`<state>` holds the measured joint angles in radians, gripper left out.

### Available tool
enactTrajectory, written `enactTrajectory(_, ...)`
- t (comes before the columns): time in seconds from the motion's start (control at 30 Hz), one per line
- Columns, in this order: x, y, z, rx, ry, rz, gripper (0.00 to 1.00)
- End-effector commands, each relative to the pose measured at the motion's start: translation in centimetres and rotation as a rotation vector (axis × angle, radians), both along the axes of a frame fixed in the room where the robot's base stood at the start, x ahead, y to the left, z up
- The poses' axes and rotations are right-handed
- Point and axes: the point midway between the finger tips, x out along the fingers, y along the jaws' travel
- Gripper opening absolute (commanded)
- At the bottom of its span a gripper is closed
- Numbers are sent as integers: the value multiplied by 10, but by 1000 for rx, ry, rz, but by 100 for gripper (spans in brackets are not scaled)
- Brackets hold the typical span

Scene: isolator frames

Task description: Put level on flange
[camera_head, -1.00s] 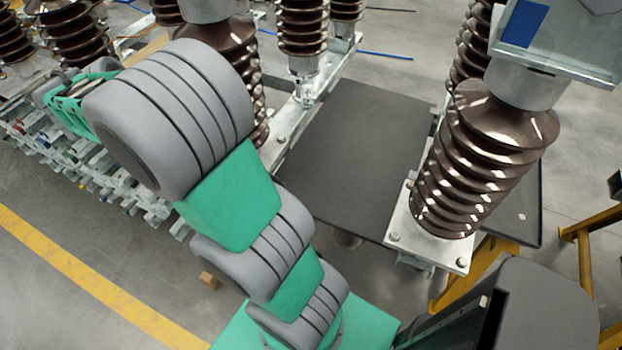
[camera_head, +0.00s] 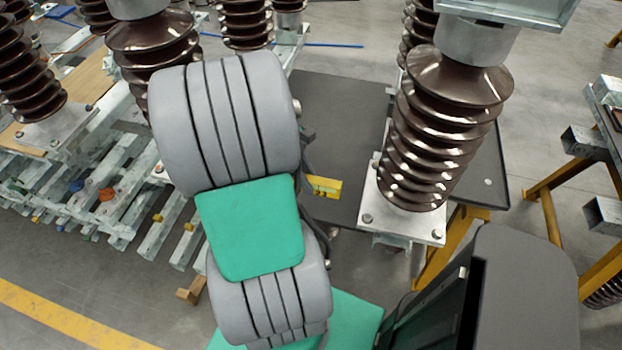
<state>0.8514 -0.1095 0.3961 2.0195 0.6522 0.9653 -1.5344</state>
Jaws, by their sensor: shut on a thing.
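A small yellow level (camera_head: 325,187) shows just right of my arm, above the dark flat top. My gripper (camera_head: 309,178) is mostly hidden behind my grey and green arm; only dark parts of it show beside the level, and it is shut on the level. A brown ribbed insulator (camera_head: 440,130) stands to the right, with a bolted metal base flange (camera_head: 378,212) below and a metal collar (camera_head: 475,45) at its top. The level is left of this base flange and apart from it in the picture. Its exact height cannot be told.
A dark flat platform (camera_head: 345,110) lies behind the level. More brown insulators (camera_head: 155,45) stand at the back and left. Stacked metal bars (camera_head: 120,190) lie at the left. Yellow trestle legs (camera_head: 552,215) stand at the right. Open floor shows at the lower left.

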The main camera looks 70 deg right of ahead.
Motion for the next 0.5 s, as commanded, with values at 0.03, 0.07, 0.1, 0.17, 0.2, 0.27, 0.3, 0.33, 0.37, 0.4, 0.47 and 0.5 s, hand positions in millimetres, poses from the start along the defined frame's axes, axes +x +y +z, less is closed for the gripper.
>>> enactTrajectory(0.03,0,-5,-3,1,1,-9,0)
enactTrajectory(0.07,2,-9,-5,1,1,-12,0)
enactTrajectory(0.1,5,-17,-9,3,3,-11,0)
enactTrajectory(0.17,13,-31,-16,3,3,-11,0)
enactTrajectory(0.2,18,-42,-21,3,3,-12,0)
enactTrajectory(0.27,26,-58,-29,3,2,-11,0)
enactTrajectory(0.3,31,-68,-34,4,3,-11,0)
enactTrajectory(0.33,35,-76,-37,4,3,-11,0)
enactTrajectory(0.37,38,-83,-42,4,3,-12,0)
enactTrajectory(0.4,41,-90,-53,5,3,-11,0)
enactTrajectory(0.47,46,-100,-67,4,4,-11,0)
enactTrajectory(0.5,50,-106,-74,4,3,-11,0)
